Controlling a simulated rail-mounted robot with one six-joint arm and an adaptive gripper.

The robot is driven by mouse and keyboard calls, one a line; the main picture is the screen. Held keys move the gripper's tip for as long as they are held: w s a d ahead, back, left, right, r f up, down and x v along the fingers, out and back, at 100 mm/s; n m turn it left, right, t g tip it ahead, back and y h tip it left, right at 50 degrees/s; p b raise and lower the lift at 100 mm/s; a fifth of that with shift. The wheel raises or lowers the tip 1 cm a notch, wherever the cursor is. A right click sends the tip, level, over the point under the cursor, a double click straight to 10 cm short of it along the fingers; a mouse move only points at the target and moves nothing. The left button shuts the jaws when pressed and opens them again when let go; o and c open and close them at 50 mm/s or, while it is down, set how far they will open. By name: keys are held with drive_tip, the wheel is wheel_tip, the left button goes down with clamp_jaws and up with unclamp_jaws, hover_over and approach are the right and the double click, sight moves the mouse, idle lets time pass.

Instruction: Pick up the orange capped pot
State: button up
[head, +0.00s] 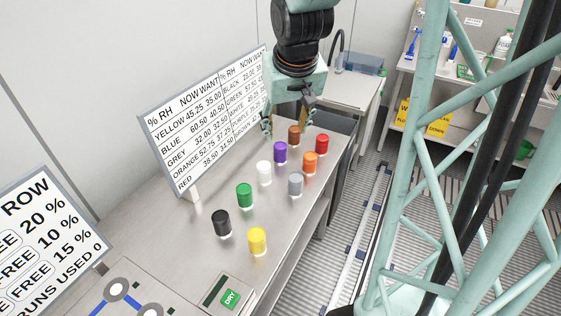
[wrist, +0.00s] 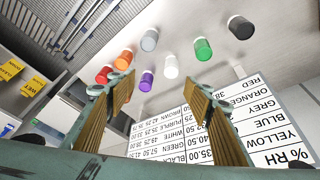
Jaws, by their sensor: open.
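The orange capped pot (head: 310,162) stands upright on the steel bench, between the red capped pot (head: 322,143) and the grey capped pot (head: 296,184). In the wrist view the orange pot (wrist: 123,60) shows just above the tip of the left finger. My gripper (head: 286,122) hangs above the far end of the bench, near the board and the brown capped pot (head: 294,135). Its fingers are spread wide with nothing between them, and they also show in the wrist view (wrist: 158,78). The gripper is apart from the orange pot.
Purple (head: 280,152), white (head: 265,172), green (head: 244,195), black (head: 221,222) and yellow (head: 257,240) capped pots stand on the bench (head: 165,225). A lettered board (head: 190,185) rises along its back. A green-labelled device (head: 230,298) sits at the near end.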

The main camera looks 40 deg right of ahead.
drive_tip(key=w+d+f+m+p, duration=0.1)
drive_tip(key=w+d+f, duration=0.1)
drive_tip(key=d+f, duration=0.25)
drive_tip(key=w+d+f+p, duration=0.1)
drive_tip(key=w+d+f, duration=0.2)
drive_tip(key=d, duration=0.2)
drive_tip(key=m+p, duration=0.1)
drive_tip(key=p, duration=0.1)
approach(311, 157)
drive_tip(key=shift+a+r, duration=0.1)
drive_tip(key=shift+a, duration=0.05)
drive_tip(key=shift+x, duration=4.25)
drive_tip(key=shift+d+p+x, duration=0.2)
drive_tip(key=shift+p+x, duration=0.25)
drive_tip(key=shift+x, duration=2.2)
drive_tip(key=shift+s, duration=0.1)
drive_tip(key=shift+c, duration=0.2)
drive_tip(key=c, duration=1)
drive_tip(key=shift+r, duration=0.15)
